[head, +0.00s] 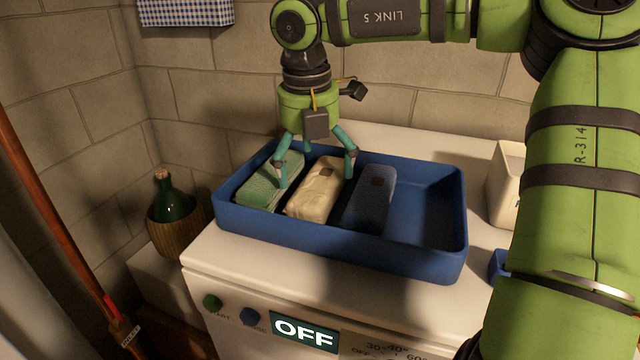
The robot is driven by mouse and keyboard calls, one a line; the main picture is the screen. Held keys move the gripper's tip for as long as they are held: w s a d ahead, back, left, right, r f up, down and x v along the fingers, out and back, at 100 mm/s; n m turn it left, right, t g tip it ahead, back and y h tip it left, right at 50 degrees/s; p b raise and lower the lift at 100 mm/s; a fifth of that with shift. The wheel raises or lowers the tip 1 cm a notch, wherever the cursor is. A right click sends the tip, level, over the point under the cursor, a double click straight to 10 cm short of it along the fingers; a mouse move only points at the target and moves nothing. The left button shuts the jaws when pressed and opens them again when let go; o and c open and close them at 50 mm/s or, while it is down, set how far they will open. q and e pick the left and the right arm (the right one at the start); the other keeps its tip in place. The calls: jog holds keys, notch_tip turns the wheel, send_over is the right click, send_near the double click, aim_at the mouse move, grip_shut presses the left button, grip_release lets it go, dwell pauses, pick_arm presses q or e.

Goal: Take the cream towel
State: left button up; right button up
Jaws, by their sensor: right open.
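The cream towel (314,192) lies folded in a blue tray (340,246) on top of a white machine, between a green towel (266,184) on its left and a dark blue towel (371,200) on its right. My right gripper (316,170) is open and points down over the cream towel. Its two teal fingers are spread, the left one near the green towel and the right one by the cream towel's right side. I cannot tell whether the fingers touch anything. My left gripper is not in view.
The tray's right part is empty. A cream container (505,184) stands right of the tray, partly behind my arm. A green bottle in a wicker base (174,217) stands at the left. A stone wall rises close behind.

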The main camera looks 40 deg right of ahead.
aim_at(313, 176)
notch_tip(313, 176, down, 2)
jog(key=shift+w+d+f, duration=0.15)
jog(key=shift+f, duration=0.4)
jog(key=c, duration=1)
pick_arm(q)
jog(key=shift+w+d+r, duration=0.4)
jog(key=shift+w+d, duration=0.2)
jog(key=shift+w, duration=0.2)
pick_arm(e)
jog(key=shift+r, duration=0.1)
jog(key=shift+c, duration=0.4)
